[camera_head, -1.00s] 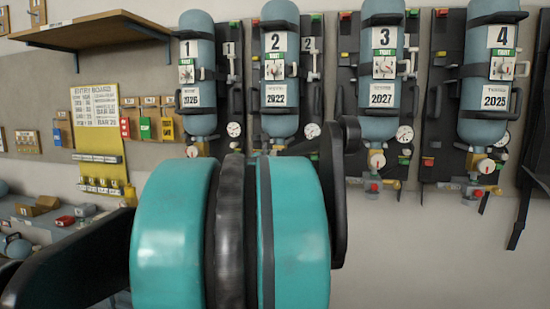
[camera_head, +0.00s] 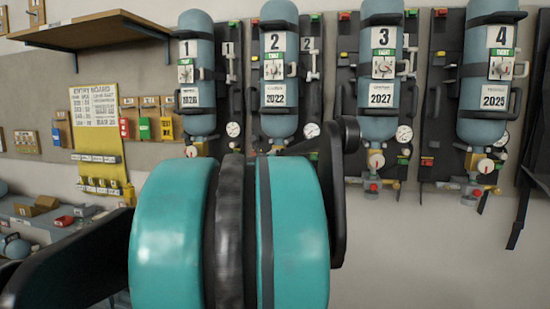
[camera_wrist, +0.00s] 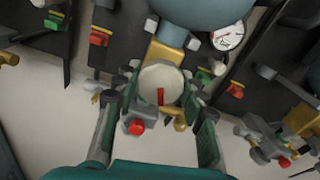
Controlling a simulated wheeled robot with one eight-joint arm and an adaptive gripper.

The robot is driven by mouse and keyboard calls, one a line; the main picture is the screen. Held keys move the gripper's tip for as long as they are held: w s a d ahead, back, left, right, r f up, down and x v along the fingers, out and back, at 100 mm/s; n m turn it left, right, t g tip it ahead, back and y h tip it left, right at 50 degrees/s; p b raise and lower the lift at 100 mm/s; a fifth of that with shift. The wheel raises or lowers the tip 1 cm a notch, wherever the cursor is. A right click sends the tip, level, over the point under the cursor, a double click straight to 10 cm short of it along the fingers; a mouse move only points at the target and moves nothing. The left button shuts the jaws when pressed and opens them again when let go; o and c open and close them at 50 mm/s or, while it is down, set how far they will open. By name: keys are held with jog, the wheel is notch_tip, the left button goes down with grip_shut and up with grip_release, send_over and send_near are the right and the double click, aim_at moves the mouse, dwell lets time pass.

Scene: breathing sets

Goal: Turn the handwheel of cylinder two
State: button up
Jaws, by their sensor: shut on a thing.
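Cylinder two (camera_head: 279,70) is a blue-grey bottle on the wall with labels "2" and "2022". Its valve is mostly hidden behind my teal and black arm in the head view. In the wrist view a round cream handwheel (camera_wrist: 161,82) with a red mark sits below a bottle's rounded end (camera_wrist: 195,12). My gripper (camera_wrist: 160,93) has a finger on each side of this handwheel and is shut on it. The gripper's fingers are hidden in the head view. A gauge (camera_head: 311,130) is to the right of cylinder two's lower end.
Cylinders one (camera_head: 197,75), three (camera_head: 380,70) and four (camera_head: 490,75) hang alongside on dark boards. In the wrist view, brass fittings and a red-faced knob (camera_wrist: 136,127) lie close to the fingers. A yellow entry board (camera_head: 108,155) and a shelf (camera_head: 95,28) are on the left.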

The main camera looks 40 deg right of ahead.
jog(key=n, duration=0.7)
dwell(0.6)
jog(key=o, duration=1.2)
jog(key=shift+c, duration=0.2)
jog(key=v, duration=1.2)
dwell(4.1)
